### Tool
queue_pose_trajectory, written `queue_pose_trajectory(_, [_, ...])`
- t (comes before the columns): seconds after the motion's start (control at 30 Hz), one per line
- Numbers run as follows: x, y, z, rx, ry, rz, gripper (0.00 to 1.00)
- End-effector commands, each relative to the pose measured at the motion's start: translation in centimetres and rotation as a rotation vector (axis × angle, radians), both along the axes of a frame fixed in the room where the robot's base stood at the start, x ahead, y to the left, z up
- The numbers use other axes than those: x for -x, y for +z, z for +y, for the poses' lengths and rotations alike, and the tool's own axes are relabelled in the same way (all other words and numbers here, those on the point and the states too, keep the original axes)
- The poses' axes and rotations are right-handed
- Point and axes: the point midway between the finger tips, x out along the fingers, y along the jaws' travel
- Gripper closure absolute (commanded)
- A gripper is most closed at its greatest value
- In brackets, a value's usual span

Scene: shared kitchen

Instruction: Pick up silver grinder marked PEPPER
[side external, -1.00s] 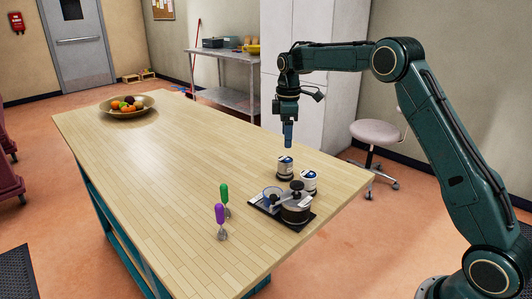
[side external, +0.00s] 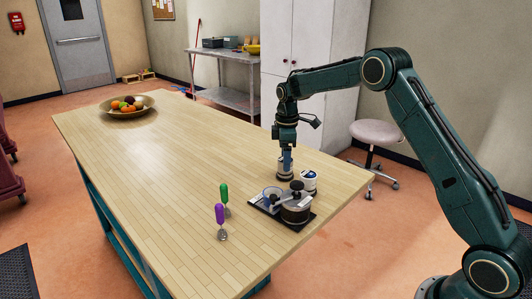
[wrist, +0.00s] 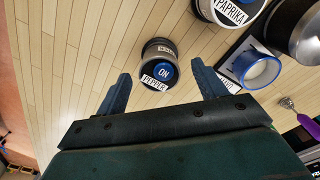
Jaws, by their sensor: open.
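The silver grinder marked PEPPER (wrist: 159,66) stands on the table in the wrist view, with a blue cap reading ON. It also shows in the side view (side external: 285,176), partly hidden behind my fingers. My gripper (wrist: 163,88) is open; its two blue fingers point toward the grinder, one to each side of it in the picture, with no contact visible. In the side view my gripper (side external: 286,160) is low, right over the grinder. A similar jar marked PAPRIKA (wrist: 226,10) stands close by; it also shows in the side view (side external: 309,182).
A fruit bowl (side external: 148,112) is far away. The table's middle is clear.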

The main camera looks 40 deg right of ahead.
Motion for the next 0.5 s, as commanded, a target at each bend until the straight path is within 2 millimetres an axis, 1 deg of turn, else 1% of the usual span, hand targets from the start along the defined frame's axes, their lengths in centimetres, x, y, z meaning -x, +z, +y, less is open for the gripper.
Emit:
queue_pose_trajectory(0.03, [0.0, -0.7, 0.0, -0.001, 0.000, 0.002, 0.30])
queue_pose_trajectory(0.2, [0.0, -2.4, 0.0, -0.001, 0.000, 0.002, 0.30])
queue_pose_trajectory(0.3, [0.0, -2.9, 0.0, 0.000, 0.000, 0.000, 0.30])
queue_pose_trajectory(0.5, [0.0, -2.9, 0.0, 0.000, 0.000, -0.001, 0.30])
